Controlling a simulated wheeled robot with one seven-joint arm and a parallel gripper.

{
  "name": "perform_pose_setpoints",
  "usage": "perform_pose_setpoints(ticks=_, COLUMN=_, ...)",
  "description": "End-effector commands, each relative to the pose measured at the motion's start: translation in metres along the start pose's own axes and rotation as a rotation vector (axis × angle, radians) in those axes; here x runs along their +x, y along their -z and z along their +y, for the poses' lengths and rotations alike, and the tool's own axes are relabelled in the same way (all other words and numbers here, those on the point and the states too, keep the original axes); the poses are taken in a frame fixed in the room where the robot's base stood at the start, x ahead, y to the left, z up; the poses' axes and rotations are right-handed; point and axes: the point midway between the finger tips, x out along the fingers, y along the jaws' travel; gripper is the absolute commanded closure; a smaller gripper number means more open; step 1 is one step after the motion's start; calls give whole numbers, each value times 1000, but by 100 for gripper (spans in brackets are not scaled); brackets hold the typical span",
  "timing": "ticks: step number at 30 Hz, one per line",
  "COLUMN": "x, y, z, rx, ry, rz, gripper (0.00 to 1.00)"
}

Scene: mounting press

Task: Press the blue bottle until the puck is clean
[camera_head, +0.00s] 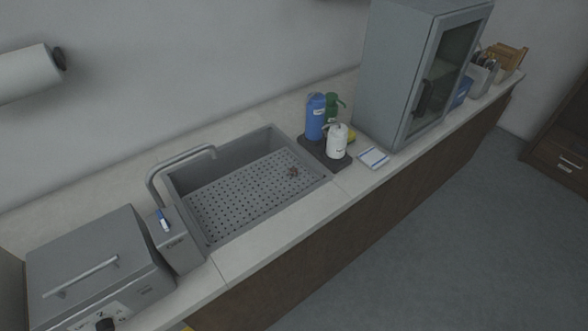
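A blue bottle (315,118) stands upright on a small dark tray (311,150) to the right of the sink. A green pump bottle (331,106) and a white pump bottle (337,141) stand beside it on the same tray. A small brownish object (293,172) lies on the perforated sink insert near its right end; it is too small to tell whether it is the puck. My gripper is not in view.
A metal faucet (178,165) arches over the left of the sink (215,240). A grey lidded machine (92,268) stands left. A glass-door cabinet (392,80) stands right of the bottles. A notepad (373,158) lies near the counter's front edge.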

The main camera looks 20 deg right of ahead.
Motion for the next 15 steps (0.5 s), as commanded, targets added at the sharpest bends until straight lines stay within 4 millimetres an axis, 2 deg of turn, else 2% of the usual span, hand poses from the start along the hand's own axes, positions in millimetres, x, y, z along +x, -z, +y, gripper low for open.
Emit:
perform_pose_setpoints(ticks=1, x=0, y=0, z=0, rx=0, ry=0, rz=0, gripper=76)
perform_pose_setpoints(ticks=4, x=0, y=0, z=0, rx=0, ry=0, rz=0, gripper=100)
perform_pose_setpoints(ticks=15, x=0, y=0, z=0, rx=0, ry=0, rz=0, gripper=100)
